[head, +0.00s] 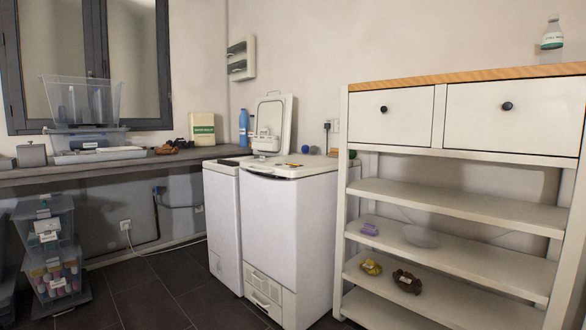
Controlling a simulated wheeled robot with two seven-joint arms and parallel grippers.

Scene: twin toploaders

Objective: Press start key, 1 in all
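Two white top-loading machines stand side by side near the corner. I cannot make out a start key on either machine at this distance. Neither of my grippers is in view.
A white shelf unit (455,199) with drawers stands close on the right; a bottle (551,40) is on its top. A grey counter (120,165) with clear boxes runs along the left. Stacked bins (50,255) stand below it. Dark floor (150,295) before the machines is clear.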

